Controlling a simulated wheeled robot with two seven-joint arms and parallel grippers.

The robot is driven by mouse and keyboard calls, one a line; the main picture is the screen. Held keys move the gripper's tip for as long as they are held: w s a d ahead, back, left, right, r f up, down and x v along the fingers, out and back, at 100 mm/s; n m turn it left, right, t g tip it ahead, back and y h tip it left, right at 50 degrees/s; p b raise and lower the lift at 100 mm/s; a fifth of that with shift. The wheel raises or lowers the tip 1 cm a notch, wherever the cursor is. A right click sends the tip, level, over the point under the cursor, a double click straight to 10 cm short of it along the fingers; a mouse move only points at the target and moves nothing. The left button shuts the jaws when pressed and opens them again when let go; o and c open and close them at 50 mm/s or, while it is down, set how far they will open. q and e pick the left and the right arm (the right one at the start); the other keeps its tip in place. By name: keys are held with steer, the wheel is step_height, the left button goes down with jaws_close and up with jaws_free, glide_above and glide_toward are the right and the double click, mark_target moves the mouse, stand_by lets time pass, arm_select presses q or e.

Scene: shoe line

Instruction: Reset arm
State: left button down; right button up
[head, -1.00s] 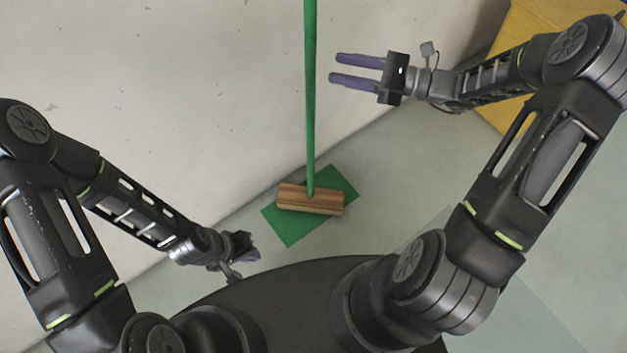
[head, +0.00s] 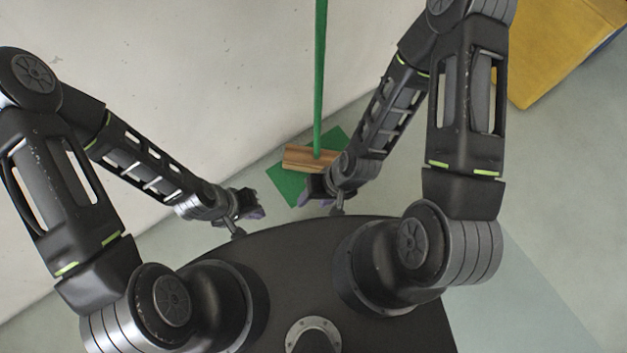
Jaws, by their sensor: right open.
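My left gripper (head: 255,208) hangs low at the left of centre, pointing down, and its jaws are mostly hidden by the wrist. My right gripper (head: 304,198) now hangs low near the middle, also pointing down, with its jaws open and nothing seen in them. It is close to the near side of the broom head in the picture. The broom has a green handle (head: 319,75) standing upright and a wooden head (head: 308,158). The broom head rests on a green mat (head: 287,184) on the floor, partly covered by my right wrist.
A pale wall (head: 180,80) runs behind the broom. A yellow box-like object (head: 555,45) stands at the upper right. The grey-green floor (head: 560,170) to the right is clear.

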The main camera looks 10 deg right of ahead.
steer(key=shift+r, duration=0.15)
step_height(320, 180, up, 7)
steer(key=p, duration=0.7)
steer(key=shift+a, duration=0.15)
steer(key=shift+r, duration=0.1)
stand_by(0.4)
